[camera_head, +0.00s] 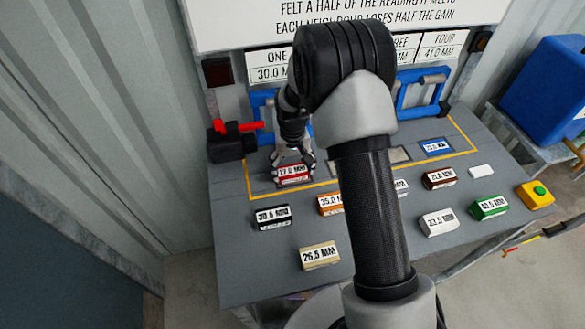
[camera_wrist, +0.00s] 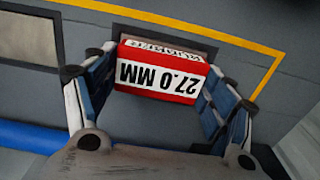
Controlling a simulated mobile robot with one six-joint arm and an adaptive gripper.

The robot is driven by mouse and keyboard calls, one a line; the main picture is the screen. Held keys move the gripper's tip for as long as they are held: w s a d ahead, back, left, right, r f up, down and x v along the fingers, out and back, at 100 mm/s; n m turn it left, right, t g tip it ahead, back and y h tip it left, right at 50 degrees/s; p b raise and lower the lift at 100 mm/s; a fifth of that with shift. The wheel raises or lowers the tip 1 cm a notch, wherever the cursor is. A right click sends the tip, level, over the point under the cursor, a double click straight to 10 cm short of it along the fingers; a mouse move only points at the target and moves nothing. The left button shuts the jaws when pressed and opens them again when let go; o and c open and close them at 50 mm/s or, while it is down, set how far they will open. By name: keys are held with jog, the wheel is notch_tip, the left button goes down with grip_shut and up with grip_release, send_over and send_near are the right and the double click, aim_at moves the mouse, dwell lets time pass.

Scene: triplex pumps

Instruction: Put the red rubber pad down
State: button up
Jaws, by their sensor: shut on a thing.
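The red rubber pad (camera_head: 294,180) has a white label reading 27.0 MM. In the wrist view the pad (camera_wrist: 158,88) sits between the blue-padded fingers of my gripper (camera_wrist: 163,72), which is shut on it from both sides. In the head view my gripper (camera_head: 293,160) points down at the left part of the yellow-outlined area on the grey bench (camera_head: 245,285). A dark-edged recess (camera_wrist: 128,32) shows behind and beside the pad. I cannot tell whether the pad touches the bench or its recess.
Black (camera_head: 272,217), orange (camera_head: 328,211), cream (camera_head: 320,257), white (camera_head: 438,223), green (camera_head: 489,208) and brown (camera_head: 440,179) labelled pads lie on the bench. A blue pad (camera_head: 436,147) lies in the outlined area. A red-handled valve (camera_head: 235,128) is left; a green-button box (camera_head: 536,194) is right.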

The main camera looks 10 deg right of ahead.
jog(key=o, duration=1.1)
jog(key=shift+f, duration=0.15)
notch_tip(320, 180, up, 12)
jog(key=p, duration=0.3)
notch_tip(320, 180, up, 9)
jog(key=t, duration=0.1)
send_over(292, 170)
jog(key=s, duration=0.4)
jog(key=s+r+t, duration=0.1)
jog(key=s+r, duration=0.7)
jog(key=s, duration=0.1)
jog(key=s+r+t, duration=0.1)
jog(key=s, duration=0.4)
jog(key=s+r, duration=0.1)
jog(key=s, duration=0.5)
jog(key=s+r+t, duration=0.1)
jog(key=s, duration=0.5)
jog(key=shift+s+d+r+t, duration=0.1)
jog(key=shift+s+r+t, duration=0.05)
jog(key=shift+t, duration=0.15)
